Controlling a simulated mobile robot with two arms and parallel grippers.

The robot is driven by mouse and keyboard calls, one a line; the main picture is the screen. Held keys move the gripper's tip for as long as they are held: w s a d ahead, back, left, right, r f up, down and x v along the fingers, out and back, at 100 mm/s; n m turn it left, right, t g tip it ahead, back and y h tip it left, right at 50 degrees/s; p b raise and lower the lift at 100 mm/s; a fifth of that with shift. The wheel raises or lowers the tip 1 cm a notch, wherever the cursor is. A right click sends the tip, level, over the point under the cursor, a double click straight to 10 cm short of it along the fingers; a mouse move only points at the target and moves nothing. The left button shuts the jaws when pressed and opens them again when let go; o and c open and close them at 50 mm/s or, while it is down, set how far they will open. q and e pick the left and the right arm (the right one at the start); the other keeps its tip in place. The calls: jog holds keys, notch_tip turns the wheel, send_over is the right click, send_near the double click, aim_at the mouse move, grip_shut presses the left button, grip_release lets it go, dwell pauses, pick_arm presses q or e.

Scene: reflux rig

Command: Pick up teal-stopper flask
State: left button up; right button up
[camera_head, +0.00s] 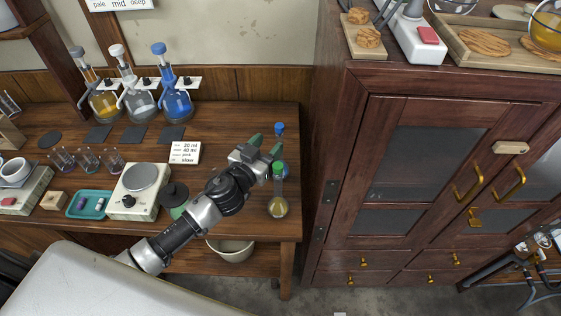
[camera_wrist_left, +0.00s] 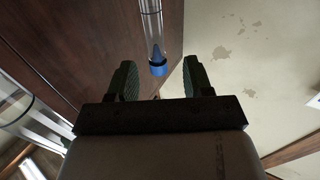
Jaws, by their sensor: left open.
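A round flask (camera_head: 278,207) with yellow liquid and a bright green stopper stands upright near the table's right end. Behind it shows a blue stopper (camera_head: 279,129); my gripper hides much below it. No stopper looks clearly teal; the green one is closest. My left gripper (camera_head: 267,146) is open and empty, above the table, its fingers pointing toward the back right, behind the green stopper in the picture. In the left wrist view a blue stopper on a clear glass neck (camera_wrist_left: 158,67) shows beyond and between the open fingers (camera_wrist_left: 160,80), apart from them. My right gripper is out of view.
A tall dark cabinet (camera_head: 345,130) stands close on the right. On the table are a written card (camera_head: 185,152), a hotplate (camera_head: 140,185), a teal tray (camera_head: 90,204), small beakers and several dark pads. Dispenser bottles (camera_head: 176,100) stand at the back. Some bare wood lies right of the card.

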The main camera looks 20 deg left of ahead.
aim_at(277, 139)
pick_arm(q)
jog(key=x, duration=0.4)
jog(key=shift+w+d+f, duration=0.15)
jog(key=shift+d+f, duration=0.05)
jog(key=shift+f, duration=0.2)
jog(key=shift+p+x, duration=0.4)
jog(key=shift+x, duration=0.65)
jog(key=shift+w+d+f, duration=0.1)
jog(key=shift+w+f, duration=0.1)
jog(key=shift+w, duration=0.15)
jog(key=shift+s, duration=0.1)
grip_shut()
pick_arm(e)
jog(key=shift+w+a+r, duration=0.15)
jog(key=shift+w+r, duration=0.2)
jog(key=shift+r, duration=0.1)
